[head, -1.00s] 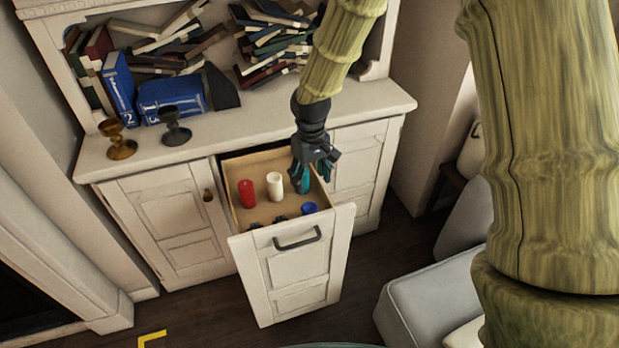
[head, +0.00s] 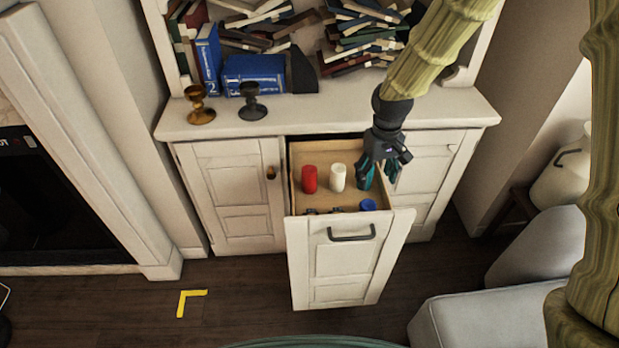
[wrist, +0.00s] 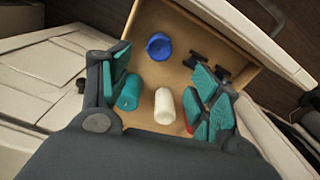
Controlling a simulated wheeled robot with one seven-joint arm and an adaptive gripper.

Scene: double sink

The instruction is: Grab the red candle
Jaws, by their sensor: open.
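The red candle (head: 310,179) stands upright at the left in the open drawer (head: 297,158) in the head view. In the wrist view only a sliver of the red candle (wrist: 189,129) shows beside the right finger; the rest is hidden. A white candle (head: 338,177) stands just right of it, and it shows between the fingers in the wrist view (wrist: 164,106). A teal candle (wrist: 130,93) is close to the left finger. My gripper (head: 384,174) is open and empty above the drawer's right side, right of the red candle.
The cabinet top (head: 330,118) overhangs behind the drawer and holds two goblets (head: 252,104) and books. A grey seat (head: 490,320) is at lower right.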

